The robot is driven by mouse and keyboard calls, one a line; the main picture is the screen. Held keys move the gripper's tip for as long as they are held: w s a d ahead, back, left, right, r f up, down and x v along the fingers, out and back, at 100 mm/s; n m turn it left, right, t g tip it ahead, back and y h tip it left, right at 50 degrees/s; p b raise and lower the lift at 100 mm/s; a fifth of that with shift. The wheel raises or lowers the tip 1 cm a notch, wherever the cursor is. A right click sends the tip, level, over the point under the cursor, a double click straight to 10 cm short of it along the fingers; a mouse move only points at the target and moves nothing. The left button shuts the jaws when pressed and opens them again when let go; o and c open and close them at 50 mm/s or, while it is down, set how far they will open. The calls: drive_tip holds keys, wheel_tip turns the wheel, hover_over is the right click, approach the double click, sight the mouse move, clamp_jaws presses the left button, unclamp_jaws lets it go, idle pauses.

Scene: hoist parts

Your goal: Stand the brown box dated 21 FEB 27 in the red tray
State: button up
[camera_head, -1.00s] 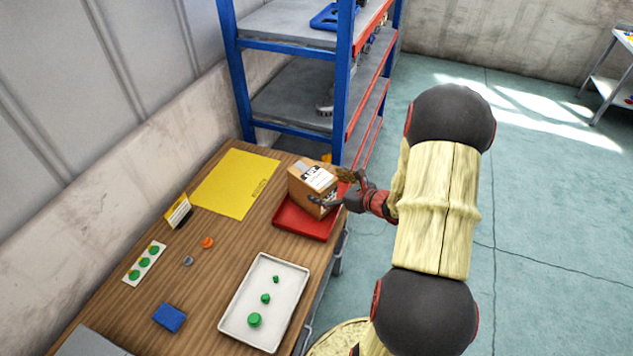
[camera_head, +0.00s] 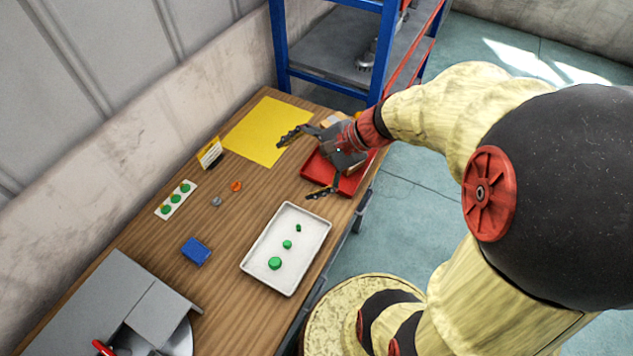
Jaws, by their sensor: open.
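The red tray (camera_head: 352,184) lies on the wooden table near its right edge, below the shelf. My gripper (camera_head: 296,169) is over the tray's left side with its two dark fingers spread wide; nothing shows between the fingertips. A small tan patch, seemingly the brown box (camera_head: 334,119), shows behind my gripper and wrist. The rest of the box is hidden, so its date, its stance and whether it rests wholly in the tray cannot be told.
A yellow mat (camera_head: 266,132) lies left of the gripper, with a small yellow sign (camera_head: 210,152) beside it. A white tray (camera_head: 262,245) with green pieces, a blue block (camera_head: 196,251) and a green-dotted card (camera_head: 175,200) are nearer. A blue-framed shelf (camera_head: 279,45) stands behind.

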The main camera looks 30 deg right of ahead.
drive_tip(key=s+a+r+n+h, duration=0.2)
drive_tip(key=s+r+n+h, duration=0.5)
drive_tip(key=n, duration=0.9)
drive_tip(key=s+r, duration=0.3)
drive_tip(key=s, duration=0.2)
drive_tip(key=shift+a, duration=0.3)
wheel_tip(320, 180, down, 3)
drive_tip(key=b, duration=0.3)
drive_tip(key=shift+f, duration=0.2)
drive_tip(key=shift+c, duration=0.9)
